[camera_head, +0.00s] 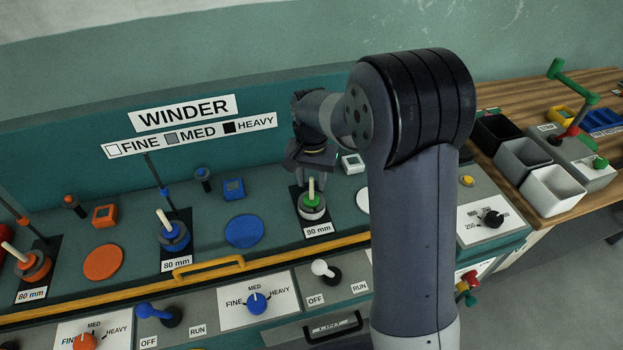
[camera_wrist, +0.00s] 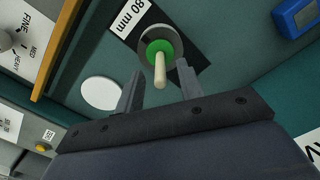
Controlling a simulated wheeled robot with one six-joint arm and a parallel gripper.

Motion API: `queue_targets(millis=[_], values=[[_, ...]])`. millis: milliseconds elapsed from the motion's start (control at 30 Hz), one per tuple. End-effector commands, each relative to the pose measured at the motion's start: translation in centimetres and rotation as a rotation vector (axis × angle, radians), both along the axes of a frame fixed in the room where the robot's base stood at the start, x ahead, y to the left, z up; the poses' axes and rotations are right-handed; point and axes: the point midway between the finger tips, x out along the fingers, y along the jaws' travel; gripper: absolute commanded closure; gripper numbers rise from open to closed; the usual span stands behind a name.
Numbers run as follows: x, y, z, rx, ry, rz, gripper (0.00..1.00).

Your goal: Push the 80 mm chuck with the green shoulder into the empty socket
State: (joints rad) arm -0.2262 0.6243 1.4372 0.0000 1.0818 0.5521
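The chuck with the green shoulder (camera_head: 311,204) stands on a black plate labelled 80 mm, with a cream peg on top and a pale grey ring below. It also shows in the wrist view, its green shoulder (camera_wrist: 157,48) above my fingertips and the cream peg (camera_wrist: 160,72) pointing toward the gap. My gripper (camera_head: 311,171) is just above the peg, pointing down. In the wrist view my gripper (camera_wrist: 159,67) is open, one finger on each side of the peg, with visible gaps. An empty socket cannot be made out; whether the chuck is seated cannot be told.
Similar stations with a blue-shouldered chuck (camera_head: 174,239) and an orange one (camera_head: 36,265) stand to the left. A blue disc (camera_head: 244,231) and a white disc (camera_wrist: 101,92) lie near the green station. A yellow rail (camera_head: 120,291) runs along the front. Bins (camera_head: 522,156) stand right.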

Motion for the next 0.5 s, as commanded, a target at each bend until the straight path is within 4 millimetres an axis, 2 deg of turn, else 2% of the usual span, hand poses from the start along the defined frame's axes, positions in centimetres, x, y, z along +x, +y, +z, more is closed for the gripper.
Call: queue_targets(millis=[500], values=[[0.1, 0.0, 9.1, 0.001, -0.004, 0.0, 0.64]])
